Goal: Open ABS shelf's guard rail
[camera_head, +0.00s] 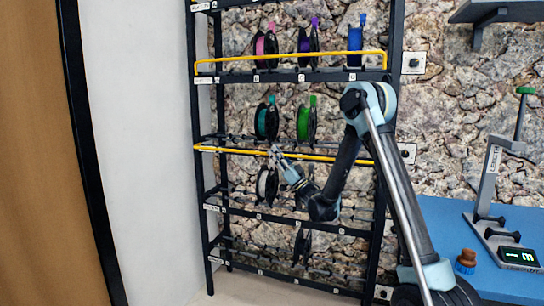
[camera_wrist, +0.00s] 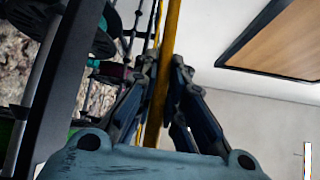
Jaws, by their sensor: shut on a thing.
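My gripper (camera_head: 273,151) is shut on the yellow guard rail (camera_head: 225,149) of the middle shelf, left of the rail's middle. In the wrist view, this rail (camera_wrist: 172,28) passes between the fingers of my gripper (camera_wrist: 163,70). The rail lies low, close to the shelf's front edge, not standing up like the upper one. The shelf labels are too small to read, so I cannot tell which shelf is ABS. A teal spool (camera_head: 266,121) and a green spool (camera_head: 306,122) sit above this rail. My arm hides part of the rail's right side.
An upper yellow guard rail (camera_head: 290,54) stands upright before pink, purple and blue spools. The black rack (camera_head: 205,180) has more spools lower down. A blue table (camera_head: 440,215) with a scale and stand (camera_head: 490,185) is at the right. A white wall (camera_head: 145,150) is at the left.

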